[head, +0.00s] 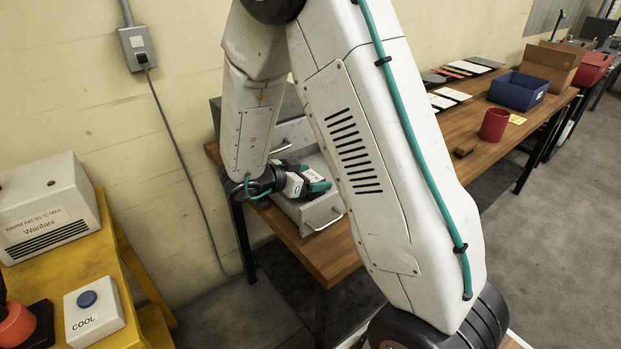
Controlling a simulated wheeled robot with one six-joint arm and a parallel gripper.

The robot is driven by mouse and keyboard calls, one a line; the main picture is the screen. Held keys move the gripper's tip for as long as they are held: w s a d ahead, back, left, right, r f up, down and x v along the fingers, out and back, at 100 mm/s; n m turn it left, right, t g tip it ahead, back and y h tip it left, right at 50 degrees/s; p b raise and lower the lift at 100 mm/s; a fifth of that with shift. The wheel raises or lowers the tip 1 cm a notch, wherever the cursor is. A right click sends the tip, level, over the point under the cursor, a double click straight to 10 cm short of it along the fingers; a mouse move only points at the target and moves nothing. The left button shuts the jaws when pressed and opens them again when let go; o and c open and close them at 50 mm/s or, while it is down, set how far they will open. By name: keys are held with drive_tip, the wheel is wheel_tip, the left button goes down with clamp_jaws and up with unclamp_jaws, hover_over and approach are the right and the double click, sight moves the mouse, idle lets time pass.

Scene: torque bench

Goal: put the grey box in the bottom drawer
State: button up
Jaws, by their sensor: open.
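A grey drawer cabinet (287,104) stands on the wooden bench by the wall, largely hidden behind my arm. Its lower drawer (322,217) is pulled out, with a metal handle on its front. A closed drawer front (292,134) with a handle shows above it. My gripper (318,183), with teal fingertips, is open and points right, over or inside the pulled-out drawer; its exact height is unclear. I cannot make out the grey box; my arm hides part of the drawer and bench.
The wooden bench (333,258) continues right behind my arm. A yellow stand (113,262) with a heater (45,208) and COOL button box (94,311) is left.

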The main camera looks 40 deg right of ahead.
drive_tip(key=v, duration=1.2)
idle(0.9)
